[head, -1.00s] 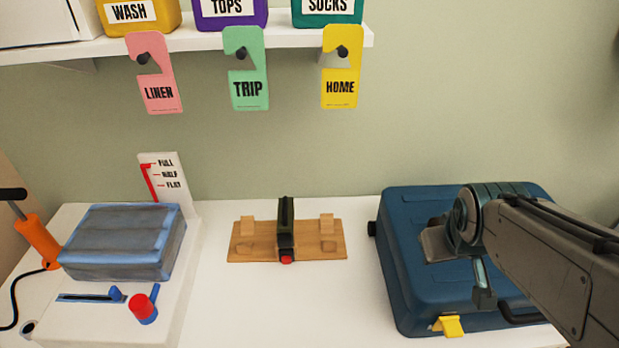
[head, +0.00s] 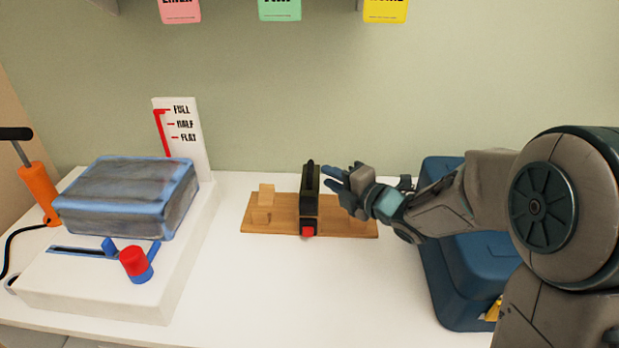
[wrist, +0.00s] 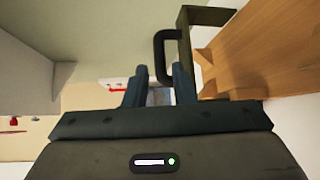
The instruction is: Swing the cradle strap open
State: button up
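The cradle is a wooden board (head: 262,216) with raised blocks, lying on the white worktop. A dark strap (head: 309,190) stands across its middle, with a red piece (head: 308,231) at its front end. The strap looks closed over the board. My gripper (head: 327,177) is just right of the strap's upper part, its fingers pointing left. The wooden cradle (wrist: 250,50) is at the right there. Contact cannot be told.
A blue case (head: 460,280) stands at the right, partly behind my arm. At the left are a grey-blue block (head: 128,200) on a white stand, a red knob (head: 134,262) and an orange pump (head: 39,190). The worktop in front of the cradle is clear.

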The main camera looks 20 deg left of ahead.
aim_at(309, 165)
jog(key=x, duration=0.7)
jog(key=shift+a, duration=0.3)
jog(key=shift+s, duration=0.1)
grip_shut()
jog(key=shift+a, duration=0.2)
jog(key=shift+d, duration=0.15)
jog(key=shift+r, duration=0.1)
